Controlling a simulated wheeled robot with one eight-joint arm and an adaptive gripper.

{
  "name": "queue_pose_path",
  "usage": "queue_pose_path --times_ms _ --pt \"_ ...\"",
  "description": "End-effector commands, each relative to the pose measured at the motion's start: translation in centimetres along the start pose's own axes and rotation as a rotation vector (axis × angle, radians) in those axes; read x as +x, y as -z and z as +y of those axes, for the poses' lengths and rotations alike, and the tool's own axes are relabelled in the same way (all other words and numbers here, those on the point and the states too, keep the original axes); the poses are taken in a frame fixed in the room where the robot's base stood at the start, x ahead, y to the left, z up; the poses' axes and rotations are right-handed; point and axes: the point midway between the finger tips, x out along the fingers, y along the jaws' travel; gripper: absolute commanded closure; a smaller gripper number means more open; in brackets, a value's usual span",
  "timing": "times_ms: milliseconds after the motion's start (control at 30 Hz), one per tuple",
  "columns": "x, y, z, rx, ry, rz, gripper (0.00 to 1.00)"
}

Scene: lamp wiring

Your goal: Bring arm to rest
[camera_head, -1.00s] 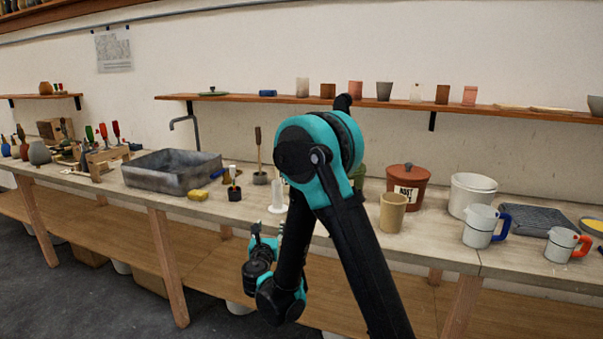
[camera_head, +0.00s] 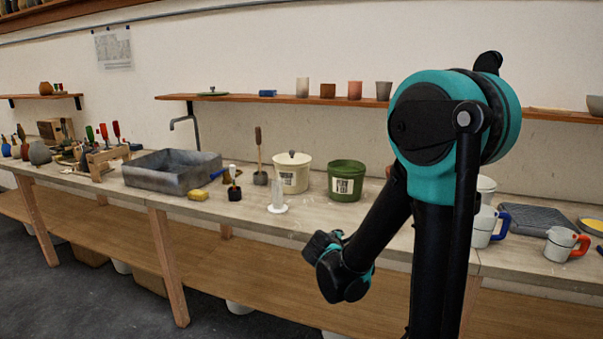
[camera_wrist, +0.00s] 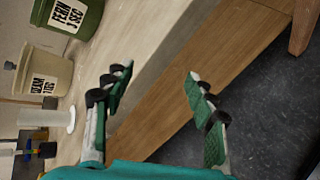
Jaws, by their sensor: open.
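My gripper (camera_wrist: 158,82) shows in the wrist view with its two fingers spread apart and nothing between them. It is in front of the bench edge, with the lower shelf and dark floor behind it. In the head view my arm rises at the right and bends down toward the front of the bench. There the fingers are mostly hidden behind my wrist. The long workbench (camera_head: 130,192) runs across the head view.
A cream lidded pot (camera_head: 291,173), a green pot (camera_head: 346,181) and a white upright cylinder on a round base (camera_head: 278,193) stand on the bench near my arm. A grey basin (camera_head: 172,172) is to their left. Jugs (camera_head: 484,227) stand at the right. The floor in front is clear.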

Motion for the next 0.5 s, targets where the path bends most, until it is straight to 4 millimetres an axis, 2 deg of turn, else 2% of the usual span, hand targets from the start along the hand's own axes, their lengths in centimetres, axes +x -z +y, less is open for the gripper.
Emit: queue_pose_path --times_ms 33,200,367,500 --pt "-0.4 -1.9 -1.8 0.119 0.062 -0.001 0.44" --pt "-2.4 -5.6 -8.1 0.561 0.273 -0.002 0.44" --pt "-5.5 -7.1 -13.6 0.975 0.465 -0.032 0.44" --pt "-8.4 -7.0 -17.3 1.295 0.616 -0.069 0.44"
